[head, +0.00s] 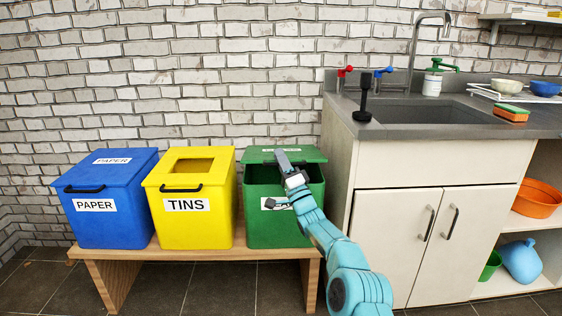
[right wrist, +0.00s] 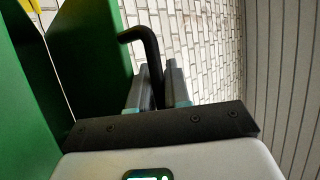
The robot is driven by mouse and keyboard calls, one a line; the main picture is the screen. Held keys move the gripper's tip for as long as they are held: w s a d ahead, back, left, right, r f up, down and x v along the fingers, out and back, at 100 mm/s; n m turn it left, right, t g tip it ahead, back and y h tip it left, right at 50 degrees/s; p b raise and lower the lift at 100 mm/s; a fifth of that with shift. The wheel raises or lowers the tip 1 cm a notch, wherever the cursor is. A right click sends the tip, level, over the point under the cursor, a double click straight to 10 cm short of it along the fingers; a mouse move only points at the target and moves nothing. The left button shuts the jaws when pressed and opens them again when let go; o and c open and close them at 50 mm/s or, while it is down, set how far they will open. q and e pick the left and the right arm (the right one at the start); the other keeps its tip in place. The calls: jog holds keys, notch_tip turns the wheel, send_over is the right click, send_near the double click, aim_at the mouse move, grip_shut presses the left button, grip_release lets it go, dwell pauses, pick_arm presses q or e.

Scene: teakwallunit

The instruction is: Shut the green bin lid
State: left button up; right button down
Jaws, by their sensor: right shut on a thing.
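The green bin (head: 258,218) stands at the right end of the bench. Its green lid (head: 312,154) is partly raised, with a dark gap between its front edge and the bin. My right gripper (head: 282,160) is at the front of the lid, and my arm hides part of the bin's front and label. In the right wrist view, my two fingers (right wrist: 158,88) are shut on the black lid handle (right wrist: 147,42). Green panels of the bin or lid (right wrist: 92,50) show at the left there. My left gripper is not in view.
A yellow TINS bin (head: 222,215) and a blue PAPER bin (head: 110,228) stand left on the wooden bench (head: 180,254). A white sink cabinet (head: 385,258) stands close on the right. A brick wall (head: 220,70) is behind. Dark floor lies in front.

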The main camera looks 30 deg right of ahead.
jog(key=c, duration=1.4)
grip_release()
jog(key=shift+s+a+r, duration=0.15)
jog(key=shift+s+r, duration=0.05)
jog(key=shift+r, duration=0.35)
jog(key=shift+c, duration=0.2)
jog(key=shift+s+r, duration=0.1)
jog(key=shift+r, duration=0.05)
jog(key=shift+f, duration=0.25)
jog(key=shift+f, duration=0.1)
jog(key=shift+s+f, duration=0.25)
jog(key=shift+f, duration=0.1)
jog(key=p+v, duration=0.2)
jog(key=v, duration=1.3)
jog(key=shift+p, duration=0.4)
jog(key=shift+s+f, duration=0.1)
jog(key=shift+f, duration=0.05)
